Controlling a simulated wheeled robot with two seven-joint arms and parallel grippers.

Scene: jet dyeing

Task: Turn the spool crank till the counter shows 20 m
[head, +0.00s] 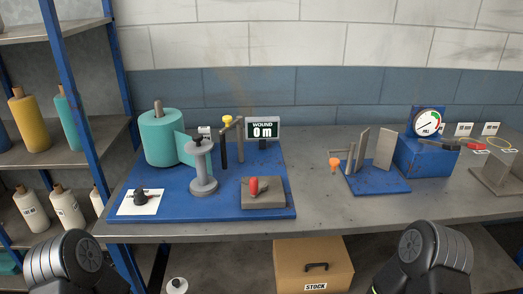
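The counter (264,131) stands at the back of a blue base plate (230,207) and reads "WOUND 0 m". A grey spool (202,183) stands upright on the plate, with a small white and black part (204,132) at its top; I cannot tell if this is the crank. A teal fabric roll (158,140) stands behind it on the left, its sheet reaching toward the spool. A red handle (253,186) stands on a grey block (263,199) at the plate's front right. Only dark rounded parts of my arms show at the bottom corners; neither gripper is visible.
A black knob (140,195) sits on a white card at the plate's left. A post with a yellow top (227,121) stands behind the spool. Farther right are a blue stand (375,178) and a dial gauge (429,122). Shelving flanks the left; bare table (318,208) lies between stations.

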